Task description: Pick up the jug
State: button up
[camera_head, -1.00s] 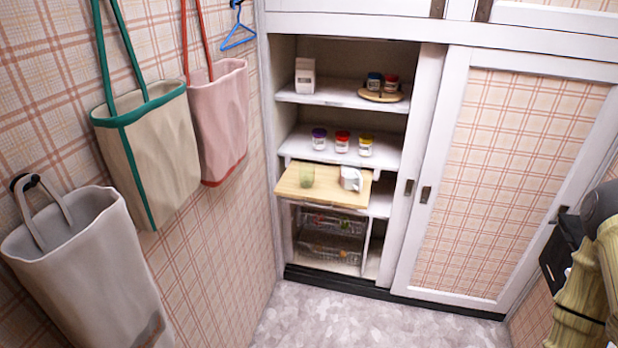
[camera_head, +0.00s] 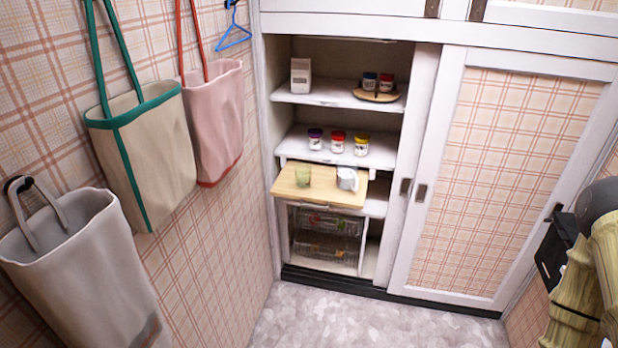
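A small white jug (camera_head: 347,180) stands upright on a pale wooden pull-out board (camera_head: 318,197) in the open cupboard. Part of my arm shows at the right edge of the view, far from the jug. My gripper is not in view.
Jars (camera_head: 338,141) line the shelf above the board. A carton (camera_head: 301,76) and a round wooden tray (camera_head: 376,96) with jars are on the upper shelf. Wire baskets (camera_head: 326,246) sit below. A sliding door (camera_head: 475,180) closes the right side. Bags (camera_head: 150,150) hang left. The floor (camera_head: 360,325) is clear.

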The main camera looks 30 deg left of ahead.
aim_at(348, 177)
jog(key=k, duration=0.6)
jog(key=u, duration=0.6)
jog(key=i, duration=1.1)
jog(key=u, duration=0.35)
